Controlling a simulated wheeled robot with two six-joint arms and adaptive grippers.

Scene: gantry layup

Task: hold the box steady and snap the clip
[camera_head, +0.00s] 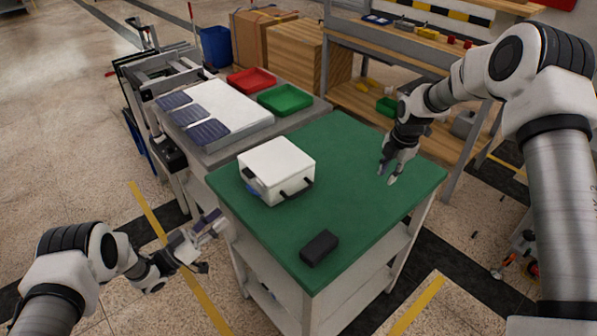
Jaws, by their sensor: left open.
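The white box (277,163) sits shut on the green tabletop (365,150), toward its left side. Dark fittings show on its left and front-right sides; I cannot tell which of them is the clip. My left gripper (215,243) is open and empty, off the table's left edge, in front of and below the box, apart from it. My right gripper (386,177) points down over the right part of the tabletop, well to the right of the box. Its fingertips look apart with nothing between them.
A black block (319,248) lies near the table's front corner. A grey bench (205,148) behind left holds a white panel (230,106) with dark pads, a red tray (251,80) and a green tray (285,98). Shelving (400,50) stands behind. The middle of the tabletop is clear.

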